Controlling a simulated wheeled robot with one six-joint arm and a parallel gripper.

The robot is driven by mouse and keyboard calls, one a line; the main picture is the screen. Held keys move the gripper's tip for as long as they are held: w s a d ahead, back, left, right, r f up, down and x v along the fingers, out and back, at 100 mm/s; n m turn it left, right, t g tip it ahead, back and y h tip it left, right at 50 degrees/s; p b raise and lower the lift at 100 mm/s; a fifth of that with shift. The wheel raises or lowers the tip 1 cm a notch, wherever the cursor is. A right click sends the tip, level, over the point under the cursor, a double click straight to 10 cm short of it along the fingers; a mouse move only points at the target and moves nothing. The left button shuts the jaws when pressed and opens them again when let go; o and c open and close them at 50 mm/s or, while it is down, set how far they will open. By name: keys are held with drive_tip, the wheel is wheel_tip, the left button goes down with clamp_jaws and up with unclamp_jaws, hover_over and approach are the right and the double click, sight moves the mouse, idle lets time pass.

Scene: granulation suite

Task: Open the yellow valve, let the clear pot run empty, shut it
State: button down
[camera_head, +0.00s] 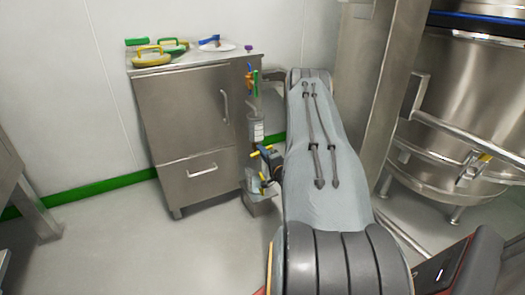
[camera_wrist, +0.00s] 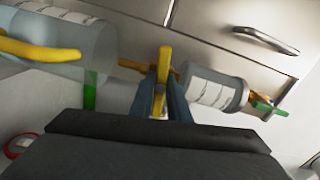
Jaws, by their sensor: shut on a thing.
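The yellow valve (camera_wrist: 164,62) sits on a short pipe below the clear pot, and its lever appears to lie across the pipe. My gripper (camera_wrist: 162,100) is shut on this lever, one dark finger on each side. The clear pot (camera_wrist: 212,90), a labelled cylinder, is to the right in the wrist view; in the head view it (camera_head: 256,130) hangs upright beside the cabinet. I cannot tell its liquid level. A larger clear jug (camera_wrist: 95,42) with a yellow handle is below the valve. In the head view my arm partly hides the gripper (camera_head: 269,161).
A steel cabinet (camera_head: 190,120) stands left of the valve line, with coloured tools on top. A green-handled valve (camera_wrist: 268,107) is above the pot. A steel box (camera_head: 262,206) is under the jug. A large steel vessel (camera_head: 450,110) stands right. The floor at front left is clear.

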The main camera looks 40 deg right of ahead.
drive_tip(key=shift+m+p, duration=0.3)
drive_tip(key=shift+m, duration=0.6)
drive_tip(key=shift+f, duration=0.1)
drive_tip(key=c, duration=1.7)
unclamp_jaws()
drive_tip(key=shift+s, duration=0.1)
drive_tip(key=p+v, duration=0.2)
drive_tip(key=v, duration=0.5)
drive_tip(key=shift+s+a, duration=0.15)
drive_tip(key=shift+s, duration=0.2)
